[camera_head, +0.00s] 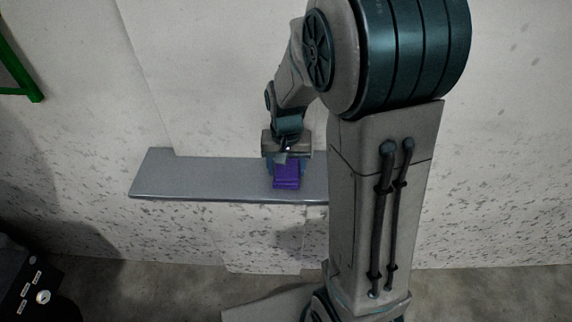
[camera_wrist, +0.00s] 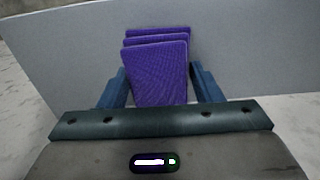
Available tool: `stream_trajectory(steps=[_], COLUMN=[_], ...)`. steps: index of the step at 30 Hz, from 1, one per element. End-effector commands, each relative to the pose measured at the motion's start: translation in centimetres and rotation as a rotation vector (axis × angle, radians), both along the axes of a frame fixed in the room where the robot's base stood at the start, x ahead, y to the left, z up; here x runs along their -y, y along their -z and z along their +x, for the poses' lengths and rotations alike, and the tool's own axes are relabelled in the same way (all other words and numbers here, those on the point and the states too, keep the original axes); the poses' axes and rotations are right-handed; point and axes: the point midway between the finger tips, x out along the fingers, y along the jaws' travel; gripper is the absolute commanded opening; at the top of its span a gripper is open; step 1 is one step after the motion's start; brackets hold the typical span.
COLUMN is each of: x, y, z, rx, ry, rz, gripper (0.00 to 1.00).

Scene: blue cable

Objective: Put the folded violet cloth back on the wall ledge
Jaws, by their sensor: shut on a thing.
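The folded violet cloth (camera_head: 287,176) is between the fingers of my gripper (camera_head: 286,162), over the grey wall ledge (camera_head: 200,178). In the wrist view the cloth (camera_wrist: 157,75) shows several stacked folds and stands up between the two blue fingers of my gripper (camera_wrist: 158,85). My gripper is shut on the cloth. The ledge surface (camera_wrist: 250,50) fills the space behind the cloth in the wrist view. I cannot tell whether the cloth touches the ledge.
The ledge's left part is bare; my arm hides its right end. The pale, speckled wall (camera_head: 220,80) stands behind it. A green frame (camera_head: 18,70) is at the upper left. A dark box with labels (camera_head: 35,292) is at the lower left.

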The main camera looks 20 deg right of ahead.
Motion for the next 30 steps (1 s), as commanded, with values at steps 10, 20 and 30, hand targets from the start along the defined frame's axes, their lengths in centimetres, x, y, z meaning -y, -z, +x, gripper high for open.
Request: stream_trajectory(steps=[10, 20, 30], x=[0.0, -0.1, 0.0], y=[0.0, -3.9, -10.4], z=[0.0, 0.1, 0.1], rx=[-0.001, 0.006, 0.003], ry=[0.000, -0.001, 0.000], rz=[0.000, 0.001, 0.000], gripper=[0.80, 0.80, 0.80])
